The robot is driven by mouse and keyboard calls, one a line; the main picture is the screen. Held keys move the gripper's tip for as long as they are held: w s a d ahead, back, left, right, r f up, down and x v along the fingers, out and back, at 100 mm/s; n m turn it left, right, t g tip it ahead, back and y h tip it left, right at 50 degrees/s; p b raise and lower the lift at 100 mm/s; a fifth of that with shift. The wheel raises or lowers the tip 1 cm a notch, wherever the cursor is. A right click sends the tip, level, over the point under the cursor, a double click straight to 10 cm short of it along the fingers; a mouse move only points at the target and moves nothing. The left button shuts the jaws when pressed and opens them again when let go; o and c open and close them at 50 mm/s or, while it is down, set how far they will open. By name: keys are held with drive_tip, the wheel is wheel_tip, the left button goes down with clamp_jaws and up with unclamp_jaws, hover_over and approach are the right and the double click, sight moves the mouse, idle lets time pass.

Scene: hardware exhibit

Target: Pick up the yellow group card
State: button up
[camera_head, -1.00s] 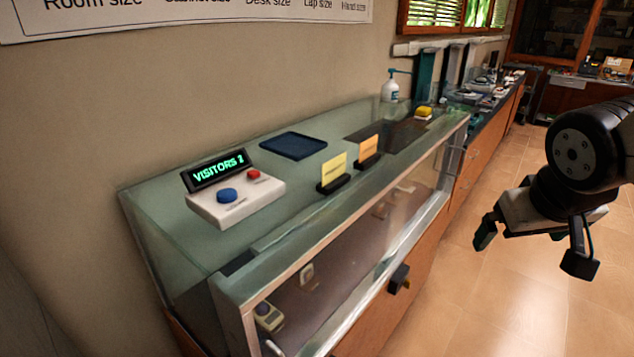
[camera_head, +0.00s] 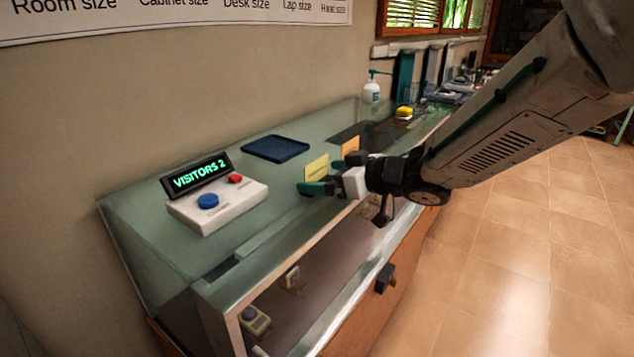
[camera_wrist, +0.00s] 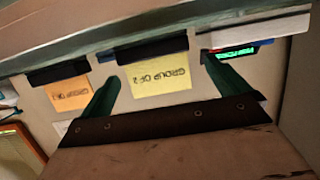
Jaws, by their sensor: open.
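The yellow group card (camera_head: 316,168) stands upright on the glass counter top in the head view, its lower part hidden by my gripper. In the wrist view the yellow card (camera_wrist: 161,76) appears upside down, reads "GROUP OF 2", and sits in a black holder (camera_wrist: 152,47). My gripper (camera_head: 328,175) is at the card in the head view. In the wrist view its two green fingers (camera_wrist: 160,80) are apart, one on each side of the card. I cannot tell whether they touch it.
An orange card (camera_head: 350,146) stands behind, close to my gripper; it also shows in the wrist view (camera_wrist: 70,93). A white console (camera_head: 216,205) with blue and red buttons and a "VISITORS 2" display stands left. A dark blue tray (camera_head: 275,148) lies behind. A pump bottle (camera_head: 371,90) stands farther back.

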sight(317, 177)
drive_tip(key=x, duration=0.5)
drive_tip(key=shift+w+d+f, duration=0.15)
drive_tip(key=shift+w+f, duration=0.1)
drive_tip(key=shift+f, duration=0.2)
drive_tip(key=shift+c, duration=0.3)
drive_tip(key=c, duration=0.9)
drive_tip(key=shift+c, duration=0.2)
drive_tip(key=shift+r, duration=0.1)
